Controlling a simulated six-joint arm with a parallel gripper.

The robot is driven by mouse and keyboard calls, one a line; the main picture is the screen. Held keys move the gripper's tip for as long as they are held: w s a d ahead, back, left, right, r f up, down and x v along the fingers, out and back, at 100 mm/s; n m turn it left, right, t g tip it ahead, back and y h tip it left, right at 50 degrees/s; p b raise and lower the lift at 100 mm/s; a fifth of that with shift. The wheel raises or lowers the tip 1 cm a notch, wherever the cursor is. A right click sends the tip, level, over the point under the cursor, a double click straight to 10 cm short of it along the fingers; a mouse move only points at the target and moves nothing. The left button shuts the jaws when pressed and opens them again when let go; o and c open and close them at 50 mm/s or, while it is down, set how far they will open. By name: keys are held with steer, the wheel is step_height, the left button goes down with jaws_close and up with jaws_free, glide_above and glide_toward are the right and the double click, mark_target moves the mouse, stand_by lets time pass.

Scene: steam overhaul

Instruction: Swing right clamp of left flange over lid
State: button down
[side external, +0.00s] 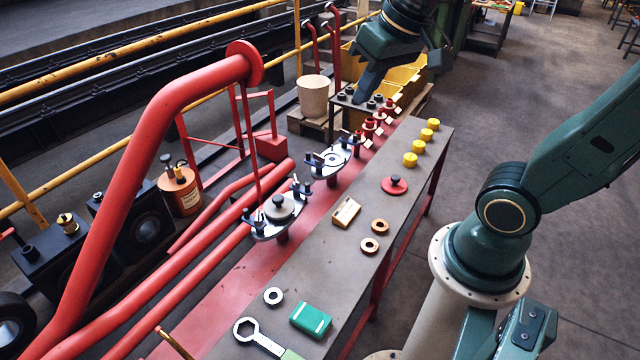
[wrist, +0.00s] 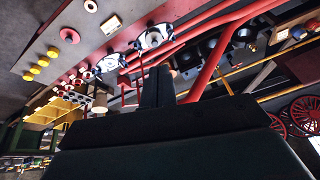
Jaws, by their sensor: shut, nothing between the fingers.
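The left flange (side external: 268,233) is a pale plate on the red pipework, with a grey round lid (side external: 280,207) with a black knob seated on it. Its right clamp (side external: 302,189) is a dark blue piece with upright posts at the right edge, standing beside the lid; another clamp (side external: 251,217) is at the left. The flange also shows in the wrist view (wrist: 155,38), near the top centre. My gripper (side external: 366,97) is shut and empty, high and well behind the left flange; its fingers (wrist: 157,88) point towards the flanges in the wrist view.
The second flange (side external: 332,158) stands behind, with its own clamps. Red valves (side external: 372,125) line the bench further back. The bench holds a red lid (side external: 394,185), yellow caps (side external: 418,146), a small box (side external: 346,211), rings and a wrench (side external: 262,338). A thick red pipe (side external: 130,170) rises at left.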

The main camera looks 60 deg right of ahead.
steer(key=w+d+f+m+g, duration=0.2)
steer(key=w+d+m, duration=0.25)
steer(key=w, duration=0.55)
steer(key=m+g+y, duration=0.2)
steer(key=m, duration=0.6)
glide_above(301, 186)
steer(key=s+d, duration=0.1)
steer(key=s, duration=0.4)
step_height(301, 186, down, 18)
steer(key=r, duration=0.1)
steer(key=d+f+m, duration=0.4)
steer(key=d+f, duration=0.3)
steer(key=f, duration=0.6)
steer(key=shift+w+d+f+y, duration=0.2)
steer(key=shift+w+f+y, duration=0.05)
steer(key=shift+y, duration=0.15)
steer(key=shift+f, duration=0.15)
steer(key=w+a+f, duration=0.1)
steer(key=a+f, duration=0.5)
steer(key=f, duration=0.3)
steer(key=shift+a+f, duration=0.2)
